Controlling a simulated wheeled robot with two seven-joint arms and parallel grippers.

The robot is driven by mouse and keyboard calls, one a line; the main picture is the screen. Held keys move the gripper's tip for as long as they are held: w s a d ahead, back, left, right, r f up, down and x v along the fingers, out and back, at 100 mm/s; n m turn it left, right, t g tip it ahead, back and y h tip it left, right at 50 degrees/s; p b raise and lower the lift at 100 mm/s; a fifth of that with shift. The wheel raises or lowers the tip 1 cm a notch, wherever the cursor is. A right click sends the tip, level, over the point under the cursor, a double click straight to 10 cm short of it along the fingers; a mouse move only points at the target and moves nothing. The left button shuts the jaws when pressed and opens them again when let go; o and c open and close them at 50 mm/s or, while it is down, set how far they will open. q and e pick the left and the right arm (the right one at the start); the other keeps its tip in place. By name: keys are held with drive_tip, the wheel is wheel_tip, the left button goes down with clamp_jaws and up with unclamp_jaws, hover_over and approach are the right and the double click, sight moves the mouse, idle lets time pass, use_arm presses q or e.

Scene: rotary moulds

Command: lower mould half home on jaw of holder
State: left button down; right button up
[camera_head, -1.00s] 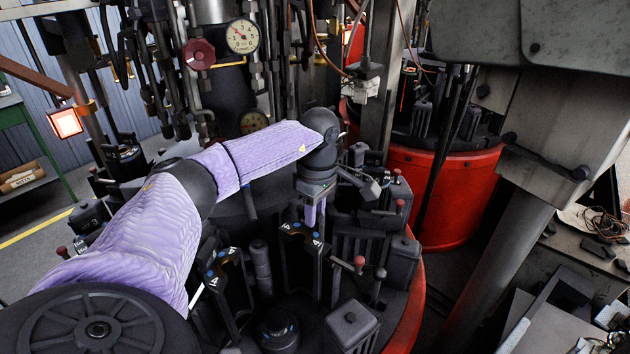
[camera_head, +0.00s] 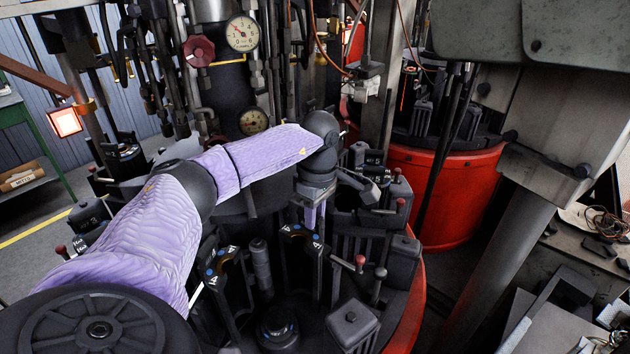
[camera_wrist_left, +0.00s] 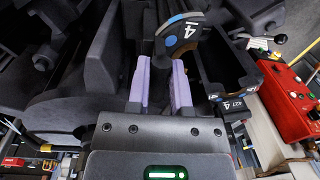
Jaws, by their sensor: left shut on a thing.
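My left gripper (camera_head: 314,213) points down over the red-rimmed machine, at the end of the purple-sleeved arm. In the left wrist view its two purple fingers (camera_wrist_left: 161,84) are shut on a dark part. A dark rounded piece with a blue patch and a white 4 (camera_wrist_left: 180,36) shows just beyond the fingertips; I take it for the lower mould half. In the head view a dark arched piece with blue spots and a white 4 (camera_head: 301,238) lies just below the gripper. I cannot tell whether mould half and jaw are touching or fully seated. My right gripper is not in view.
A similar arched piece with blue marks (camera_head: 221,264) stands to the left. A dark open box labelled 4 (camera_wrist_left: 232,100) is close right of the fingers. Levers with red knobs (camera_head: 360,262) stand right of the gripper. A thick grey column (camera_head: 500,265) rises further right.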

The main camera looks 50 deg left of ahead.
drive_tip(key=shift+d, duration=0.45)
use_arm(q)
drive_tip(key=shift+f, duration=0.15)
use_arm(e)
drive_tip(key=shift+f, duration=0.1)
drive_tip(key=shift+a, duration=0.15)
use_arm(q)
drive_tip(key=shift+f+b, duration=0.2)
drive_tip(key=shift+b, duration=0.1)
drive_tip(key=shift+f, duration=0.1)
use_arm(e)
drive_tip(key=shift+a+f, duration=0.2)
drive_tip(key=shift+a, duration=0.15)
use_arm(q)
drive_tip(key=shift+f, duration=0.15)
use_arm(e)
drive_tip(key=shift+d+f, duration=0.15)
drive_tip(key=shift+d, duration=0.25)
